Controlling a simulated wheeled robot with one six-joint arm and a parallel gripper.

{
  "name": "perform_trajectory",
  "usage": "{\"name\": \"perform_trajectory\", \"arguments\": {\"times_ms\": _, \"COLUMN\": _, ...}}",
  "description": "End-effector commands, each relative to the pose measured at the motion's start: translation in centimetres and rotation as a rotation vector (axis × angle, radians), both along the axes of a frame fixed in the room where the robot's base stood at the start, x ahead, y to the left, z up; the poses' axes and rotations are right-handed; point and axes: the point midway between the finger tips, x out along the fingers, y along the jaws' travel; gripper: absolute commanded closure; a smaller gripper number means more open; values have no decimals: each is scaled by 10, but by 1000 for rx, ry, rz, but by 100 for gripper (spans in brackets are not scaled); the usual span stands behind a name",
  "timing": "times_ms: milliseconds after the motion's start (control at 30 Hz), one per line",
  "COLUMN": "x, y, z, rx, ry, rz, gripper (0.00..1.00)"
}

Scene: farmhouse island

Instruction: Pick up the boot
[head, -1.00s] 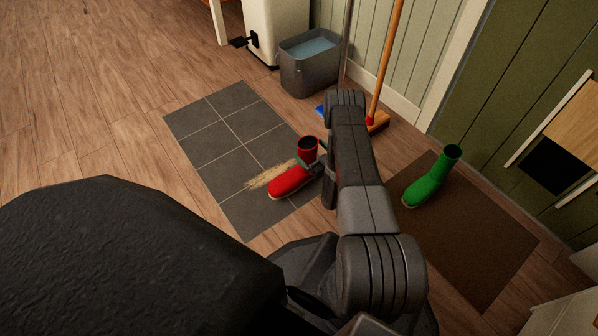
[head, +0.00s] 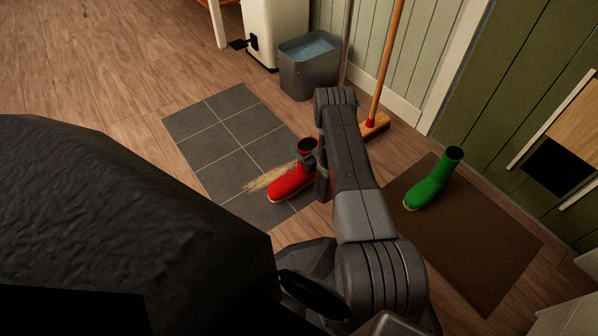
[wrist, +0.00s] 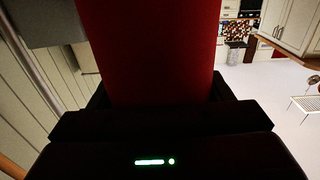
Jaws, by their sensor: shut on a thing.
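A red boot (head: 290,185) stands upright on the grey tiled patch of floor, its toe pointing to the lower left. My gripper (head: 307,160) is at the boot's shaft from the right and is shut on it. In the wrist view the red shaft (wrist: 150,55) fills the middle, between the dark jaws. The jaws are partly hidden by my arm in the head view. A green boot (head: 434,180) stands apart on the brown mat to the right.
A grey bucket of water (head: 309,70) stands behind the tiles (head: 215,150). A broom (head: 386,65) leans at the wall beyond my arm. A straw-coloured patch (head: 268,178) lies by the red boot. The brown mat (head: 475,245) is at right; wooden floor is clear at left.

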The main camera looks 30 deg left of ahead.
Motion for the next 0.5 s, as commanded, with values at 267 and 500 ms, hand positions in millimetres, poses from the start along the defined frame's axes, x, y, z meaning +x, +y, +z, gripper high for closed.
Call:
{"name": "perform_trajectory", "arguments": {"times_ms": 267, "x": 1, "y": 1, "z": 15, "rx": 1, "ry": -2, "rz": 0, "gripper": 78}}
{"name": "perform_trajectory", "arguments": {"times_ms": 500, "x": 1, "y": 1, "z": 64, "rx": 2, "ry": -2, "rz": 0, "gripper": 78}}
